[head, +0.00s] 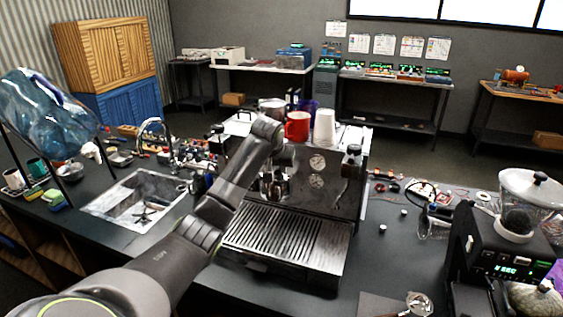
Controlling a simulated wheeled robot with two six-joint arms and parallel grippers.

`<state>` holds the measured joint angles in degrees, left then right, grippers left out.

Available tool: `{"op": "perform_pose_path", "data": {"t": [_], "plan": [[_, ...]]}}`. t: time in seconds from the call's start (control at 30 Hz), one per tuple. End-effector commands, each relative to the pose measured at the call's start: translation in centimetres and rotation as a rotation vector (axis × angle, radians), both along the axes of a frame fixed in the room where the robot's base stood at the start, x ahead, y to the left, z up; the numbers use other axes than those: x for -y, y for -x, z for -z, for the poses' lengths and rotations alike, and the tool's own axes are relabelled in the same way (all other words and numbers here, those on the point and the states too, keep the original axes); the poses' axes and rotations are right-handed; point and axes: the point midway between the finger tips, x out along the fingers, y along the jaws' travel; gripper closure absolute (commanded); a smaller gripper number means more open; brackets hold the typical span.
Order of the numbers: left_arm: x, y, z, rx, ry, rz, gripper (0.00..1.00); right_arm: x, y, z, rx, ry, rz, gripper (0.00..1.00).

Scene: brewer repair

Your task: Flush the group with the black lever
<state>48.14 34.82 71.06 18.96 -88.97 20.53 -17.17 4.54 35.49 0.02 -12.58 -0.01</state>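The espresso machine (335,205) stands on the dark counter in the middle of the head view, with a slotted steel drip tray (285,240) in front. A dark knob-like part (352,155) sits at its upper right front, and another (217,135) at its upper left. I cannot tell whether either is the black lever. My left arm reaches up across the left of the machine. Its gripper (274,186) appears small and dark at the machine's front, above the drip tray. Its fingers blend with the group area, so their opening is unclear. My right gripper is out of view.
A red mug (297,126) and stacked white cups (324,127) stand on the machine's top. A sink (135,205) and a large blue bottle (45,115) are at left. A grinder (500,245) stands at right. Small parts lie on the counter between machine and grinder.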

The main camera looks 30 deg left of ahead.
Motion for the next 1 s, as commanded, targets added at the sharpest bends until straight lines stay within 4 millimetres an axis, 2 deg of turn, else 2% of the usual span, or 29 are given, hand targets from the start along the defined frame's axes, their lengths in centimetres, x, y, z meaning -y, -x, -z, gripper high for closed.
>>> {"op": "perform_pose_path", "data": {"t": [0.6,1.0], "plan": [[-2.9,0.8,0.0,-0.001,-0.001,0.313,0.73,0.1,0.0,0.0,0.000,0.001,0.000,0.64],[-4.1,0.8,0.0,0.000,0.000,0.475,0.73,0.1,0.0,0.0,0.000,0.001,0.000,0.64]]}}
